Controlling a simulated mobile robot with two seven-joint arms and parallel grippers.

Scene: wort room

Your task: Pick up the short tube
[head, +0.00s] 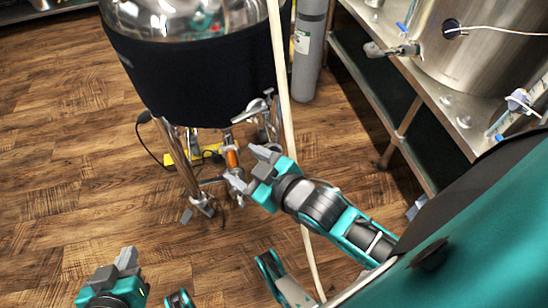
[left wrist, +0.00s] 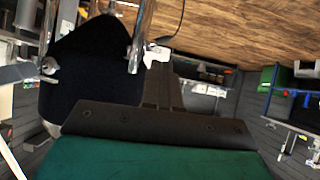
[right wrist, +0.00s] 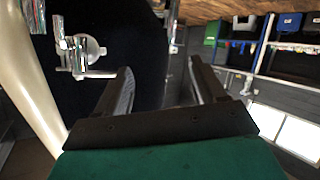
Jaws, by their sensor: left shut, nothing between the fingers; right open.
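No loose short tube can be made out for certain. A short orange-brown tubular piece (head: 231,158) hangs below the dark-jacketed kettle, among its metal fittings, in the head view. My right gripper (head: 254,170) is just right of it, beside the fittings. In the right wrist view its fingers (right wrist: 160,75) stand apart, with the dark jacket behind them and a metal valve (right wrist: 80,48) to the left. My left gripper (head: 125,262) is low at the left, above the floor and away from the kettle. In the left wrist view its fingers (left wrist: 160,78) are together and empty.
The dark-jacketed kettle (head: 195,80) stands on metal legs over a yellow object (head: 190,155). A long cream hose (head: 284,100) runs down past my right gripper. A grey cylinder (head: 308,50) and a steel bench (head: 455,120) stand to the right. The wooden floor at left is clear.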

